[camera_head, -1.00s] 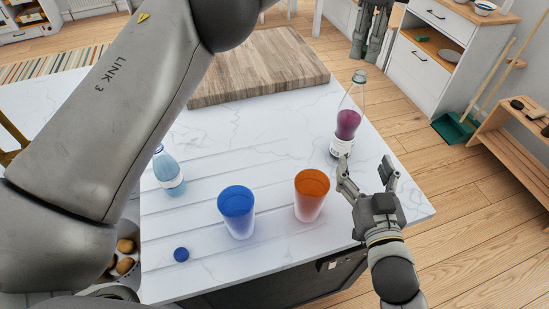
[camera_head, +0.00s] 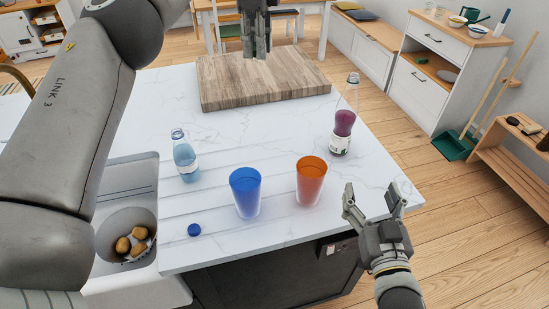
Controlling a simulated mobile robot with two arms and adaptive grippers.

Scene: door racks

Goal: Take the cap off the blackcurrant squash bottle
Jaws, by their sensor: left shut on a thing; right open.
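The blackcurrant squash bottle (camera_head: 343,128), clear with dark purple liquid and a white label, stands upright near the worktop's right edge. Its narrow neck points up and no coloured cap shows on it. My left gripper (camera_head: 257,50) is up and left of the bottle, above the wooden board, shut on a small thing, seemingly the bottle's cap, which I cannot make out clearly. My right gripper (camera_head: 375,192) is open and empty, in front of the bottle at the worktop's front right, apart from it.
A blue cup (camera_head: 245,194) and an orange cup (camera_head: 311,182) stand left of my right gripper. A light blue bottle (camera_head: 186,160) and a loose blue cap (camera_head: 194,230) are further left, by the sink (camera_head: 125,190). A wooden board (camera_head: 265,80) lies behind. The middle worktop is clear.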

